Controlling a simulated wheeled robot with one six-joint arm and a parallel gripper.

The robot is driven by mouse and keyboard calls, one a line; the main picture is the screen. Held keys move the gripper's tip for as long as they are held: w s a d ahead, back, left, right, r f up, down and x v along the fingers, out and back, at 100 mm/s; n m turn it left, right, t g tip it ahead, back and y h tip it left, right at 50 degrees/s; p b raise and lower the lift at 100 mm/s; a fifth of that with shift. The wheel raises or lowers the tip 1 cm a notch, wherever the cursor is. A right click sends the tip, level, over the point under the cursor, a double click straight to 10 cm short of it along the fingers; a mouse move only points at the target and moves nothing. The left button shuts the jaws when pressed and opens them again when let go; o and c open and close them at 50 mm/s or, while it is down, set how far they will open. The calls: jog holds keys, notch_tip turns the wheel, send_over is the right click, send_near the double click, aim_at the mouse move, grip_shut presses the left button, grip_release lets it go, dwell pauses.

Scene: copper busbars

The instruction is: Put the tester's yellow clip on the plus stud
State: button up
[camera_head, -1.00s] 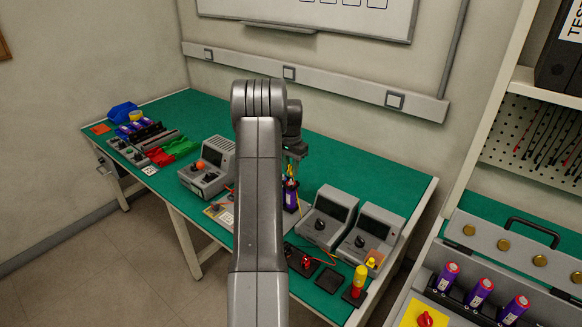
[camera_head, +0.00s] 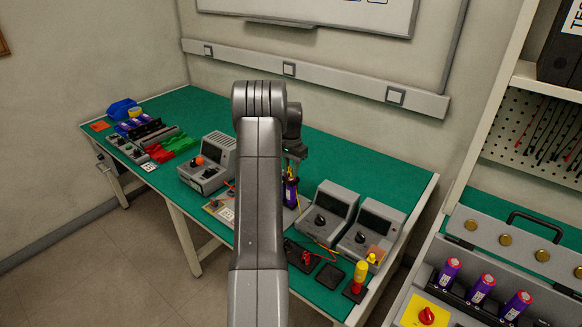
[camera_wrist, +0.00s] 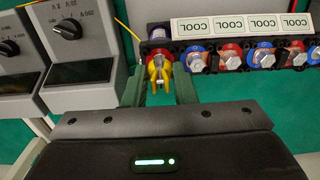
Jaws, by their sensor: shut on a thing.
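The tester's yellow clip (camera_wrist: 159,71) is between the two fingers of my gripper (camera_wrist: 160,90) in the wrist view, with a yellow lead running up and left. My gripper is shut on it. A red-ringed stud (camera_wrist: 148,50) at the left end of the stud row is right behind the clip, partly hidden by it. I cannot tell whether the clip touches the stud. In the head view my gripper (camera_head: 294,153) is above the purple cells (camera_head: 291,190), partly hidden by my arm.
Grey testers (camera_head: 328,212) stand right of the cells. More studs with blue and red rings (camera_wrist: 230,59) run to the right, close to the right finger. A white COOL strip (camera_wrist: 240,26) lies beyond them. A yellow-and-red item (camera_head: 360,276) stands at the bench's front right.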

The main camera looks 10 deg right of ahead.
aim_at(291, 167)
jog(key=shift+f, duration=0.3)
jog(key=shift+f, duration=0.2)
jog(key=o, duration=1)
jog(key=shift+o, duration=0.2)
jog(key=shift+r, duration=0.1)
jog(key=shift+r+p, duration=1.7)
jog(key=shift+r, duration=1.25)
